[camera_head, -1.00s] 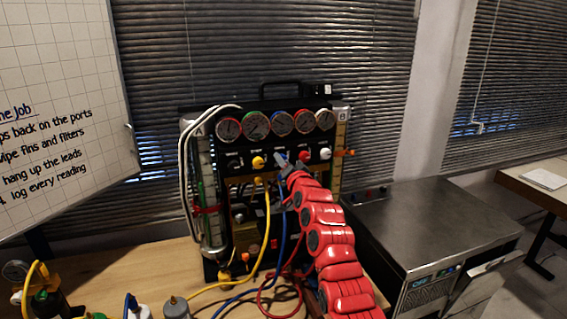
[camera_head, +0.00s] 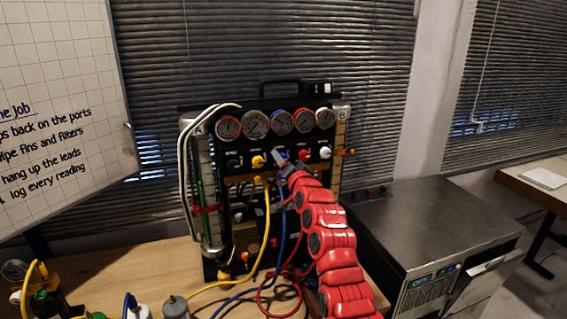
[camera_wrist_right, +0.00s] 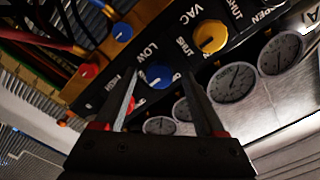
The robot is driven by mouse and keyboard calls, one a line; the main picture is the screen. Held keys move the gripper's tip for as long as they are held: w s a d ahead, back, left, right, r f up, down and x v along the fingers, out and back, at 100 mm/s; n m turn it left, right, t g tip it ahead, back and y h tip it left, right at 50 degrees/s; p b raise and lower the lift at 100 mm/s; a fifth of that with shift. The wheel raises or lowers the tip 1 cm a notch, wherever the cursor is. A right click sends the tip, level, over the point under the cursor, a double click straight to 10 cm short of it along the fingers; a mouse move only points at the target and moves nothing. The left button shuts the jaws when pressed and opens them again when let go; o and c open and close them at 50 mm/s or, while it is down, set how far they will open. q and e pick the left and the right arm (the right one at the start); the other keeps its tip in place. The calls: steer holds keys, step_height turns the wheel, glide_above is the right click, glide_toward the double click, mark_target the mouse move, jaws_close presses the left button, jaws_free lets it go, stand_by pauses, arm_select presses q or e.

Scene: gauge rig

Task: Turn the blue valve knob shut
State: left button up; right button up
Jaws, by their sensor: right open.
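The gauge rig (camera_head: 240,185) stands upright on the bench, with a row of knobs under its gauges. My right gripper (camera_wrist_right: 158,82) is open, one finger on each side of the blue knob in that view. I cannot tell whether the fingers touch it. My left gripper is not in view.
A yellow knob (camera_wrist_right: 209,36) is beside the blue one; a red knob (camera_head: 304,156) is on its other side, close to a finger. A white knob (camera_head: 325,153) is farther right. Yellow (camera_head: 266,230) and blue hoses hang below. A metal cabinet (camera_head: 430,225) stands right.

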steer(key=b+v, duration=0.4)
steer(key=v, duration=1.2)
steer(key=shift+s+b, duration=0.25)
steer(key=shift+b, duration=0.1)
